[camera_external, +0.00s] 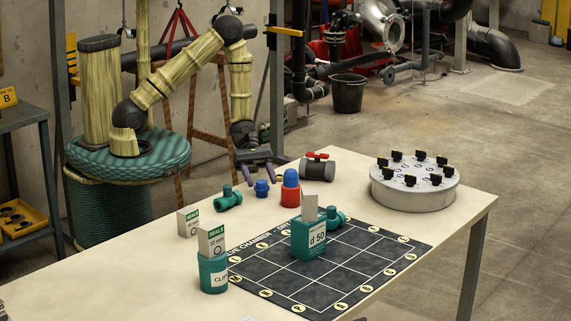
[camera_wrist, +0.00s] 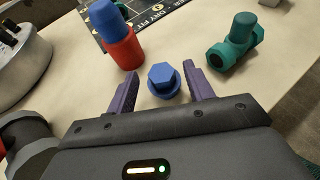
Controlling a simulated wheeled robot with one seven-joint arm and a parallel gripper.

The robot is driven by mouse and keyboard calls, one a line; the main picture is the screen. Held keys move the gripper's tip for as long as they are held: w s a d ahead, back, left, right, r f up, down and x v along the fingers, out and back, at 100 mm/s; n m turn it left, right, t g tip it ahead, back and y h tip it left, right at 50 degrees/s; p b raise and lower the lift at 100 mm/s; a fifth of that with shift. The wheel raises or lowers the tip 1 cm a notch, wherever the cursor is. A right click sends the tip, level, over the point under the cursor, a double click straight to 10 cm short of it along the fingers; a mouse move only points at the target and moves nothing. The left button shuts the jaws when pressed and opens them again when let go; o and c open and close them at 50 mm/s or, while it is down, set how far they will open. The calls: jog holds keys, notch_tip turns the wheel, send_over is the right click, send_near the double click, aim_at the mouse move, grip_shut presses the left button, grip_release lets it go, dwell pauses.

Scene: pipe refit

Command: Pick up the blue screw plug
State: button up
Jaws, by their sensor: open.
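The blue screw plug (camera_external: 262,188) stands on the table at its far side, between a green pipe fitting and a red cylinder with a blue top. In the wrist view the plug (camera_wrist: 162,80) shows a hexagonal head over a round flange. My gripper (camera_wrist: 158,82) is open, with one purple finger on each side of the plug and gaps visible between. In the external view my gripper (camera_external: 262,174) is just behind and above the plug. I cannot tell how far the fingertips are above the table.
The red cylinder with blue top (camera_external: 290,188) and green fitting (camera_external: 229,198) stand close on either side. A dark valve with red handle (camera_external: 317,168) is near.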

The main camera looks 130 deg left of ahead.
aim_at(263, 188)
jog(key=x, duration=0.4)
jog(key=shift+s+f, duration=0.1)
jog(key=shift+c, duration=0.2)
jog(key=shift+s, duration=0.1)
jog(key=c, duration=0.8)
